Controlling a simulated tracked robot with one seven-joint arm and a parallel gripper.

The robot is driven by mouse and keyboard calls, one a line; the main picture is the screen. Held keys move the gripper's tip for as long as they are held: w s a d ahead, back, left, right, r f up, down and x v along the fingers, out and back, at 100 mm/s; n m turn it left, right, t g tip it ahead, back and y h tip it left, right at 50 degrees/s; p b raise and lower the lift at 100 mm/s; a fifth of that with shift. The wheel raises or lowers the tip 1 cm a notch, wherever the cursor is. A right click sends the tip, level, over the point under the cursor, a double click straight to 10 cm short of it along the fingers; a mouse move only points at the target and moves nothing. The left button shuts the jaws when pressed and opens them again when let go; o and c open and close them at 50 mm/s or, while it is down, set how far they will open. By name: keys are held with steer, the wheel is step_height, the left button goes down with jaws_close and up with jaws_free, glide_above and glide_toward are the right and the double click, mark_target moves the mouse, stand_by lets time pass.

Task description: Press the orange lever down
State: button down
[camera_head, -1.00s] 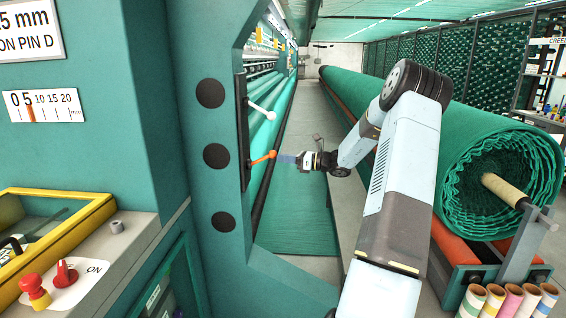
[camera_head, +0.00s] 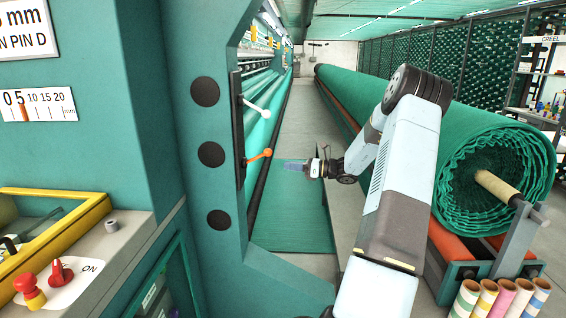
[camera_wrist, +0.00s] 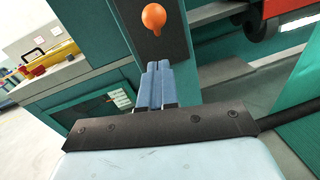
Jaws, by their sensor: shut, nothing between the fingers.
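The orange lever (camera_head: 260,155) sticks out from a dark slotted plate on the teal machine frame, its ball knob pointing right and slightly up. In the wrist view the orange knob (camera_wrist: 153,17) shows at the top, just beyond the fingertips. My gripper (camera_head: 287,165) is to the right of the knob and a little lower, with a visible gap between them. Its blue fingers (camera_wrist: 157,68) are together and hold nothing.
A white-knobbed lever (camera_head: 264,113) sits above the orange one on the same plate (camera_head: 239,130). A large green netting roll (camera_head: 440,130) lies to the right of my arm. A red button (camera_head: 32,295) and a red switch (camera_head: 61,271) are at lower left.

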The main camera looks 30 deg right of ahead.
steer(key=v, duration=0.8)
steer(key=shift+f, duration=0.3)
steer(key=s+a+r+n+g+h, duration=0.2)
steer(key=s+a+r+n+g, duration=0.15)
steer(key=a, duration=0.45)
steer(key=s+a+r+n+g+h, duration=0.25)
steer(key=s+a+n, duration=0.2)
steer(key=a, duration=0.45)
steer(key=s+a+r+n+g+h, duration=0.1)
steer(key=s+a+r+n+g, duration=0.2)
steer(key=a+n, duration=0.35)
steer(key=s+a+r+n+t+h, duration=0.1)
steer(key=s+n, duration=0.3)
steer(key=s, duration=0.4)
steer(key=s+a+r+n+t+h, duration=0.1)
steer(key=s+a+r+n+h, duration=0.2)
steer(key=s, duration=0.5)
steer(key=s+a+r+n+t+h, duration=0.1)
steer(key=s+a+r+n+h, duration=0.2)
steer(key=s+n, duration=0.3)
steer(key=s+a+h, duration=0.1)
steer(key=s, duration=0.1)
steer(key=shift+s, duration=0.35)
steer(key=shift+h, duration=0.25)
